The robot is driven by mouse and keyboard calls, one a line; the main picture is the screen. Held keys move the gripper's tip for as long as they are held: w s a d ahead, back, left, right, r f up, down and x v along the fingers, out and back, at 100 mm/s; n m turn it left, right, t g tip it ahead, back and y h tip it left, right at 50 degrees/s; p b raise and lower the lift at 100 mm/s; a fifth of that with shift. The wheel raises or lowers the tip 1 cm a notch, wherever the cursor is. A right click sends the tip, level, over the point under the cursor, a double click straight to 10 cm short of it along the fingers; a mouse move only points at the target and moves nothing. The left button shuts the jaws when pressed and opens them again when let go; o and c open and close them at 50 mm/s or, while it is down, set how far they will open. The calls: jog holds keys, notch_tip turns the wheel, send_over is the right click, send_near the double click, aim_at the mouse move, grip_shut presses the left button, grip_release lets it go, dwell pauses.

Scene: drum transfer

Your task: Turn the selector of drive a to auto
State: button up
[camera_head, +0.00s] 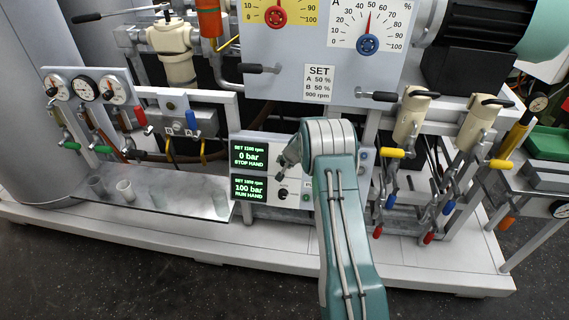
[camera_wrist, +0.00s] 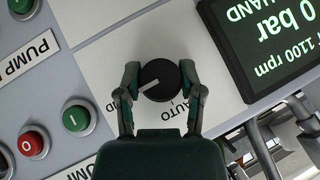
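In the wrist view the black round selector (camera_wrist: 158,80) sits on a pale plate. Its white pointer line points left and slightly down in the picture. An upside-down AUTO label (camera_wrist: 169,111) lies just below it, and a partly hidden label is at its left. My gripper (camera_wrist: 159,76) has one finger on each side of the knob, closed in against it. The display (camera_wrist: 262,45) beside it reads 0 bar, 1100 rpm, HAND. In the head view my gripper (camera_head: 288,157) is at the control panel beside the upper display (camera_head: 249,154), which reads STOP HAND; the selector is hidden there.
A lower display (camera_head: 249,188) reads RUN HAND, with another black selector (camera_head: 283,194) beside it. In the wrist view a red button (camera_wrist: 32,142) and green buttons (camera_wrist: 76,118) lie left of my gripper. Levers (camera_head: 391,200) hang at the right.

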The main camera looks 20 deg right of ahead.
jog(key=shift+n+g+h, duration=0.3)
jog(key=shift+a+n+g+h, duration=0.1)
jog(key=shift+n+g+h, duration=0.7)
jog(key=shift+n+h, duration=0.1)
jog(key=n+g+h, duration=0.1)
jog(key=n+h, duration=0.1)
jog(key=h, duration=0.1)
jog(key=shift+f+g, duration=0.1)
jog(key=shift+g, duration=0.3)
jog(key=n+g+h, duration=0.1)
jog(key=n+h, duration=0.1)
jog(key=n, duration=0.1)
jog(key=shift+a+h, duration=0.1)
jog(key=shift+h, duration=0.3)
jog(key=n+h, duration=0.2)
jog(key=h, duration=0.1)
jog(key=shift+f+n, duration=0.1)
jog(key=shift+n, duration=0.2)
jog(key=shift+h, duration=0.3)
jog(key=o, duration=1.1)
jog(key=shift+o, duration=0.2)
jog(key=shift+a, duration=0.1)
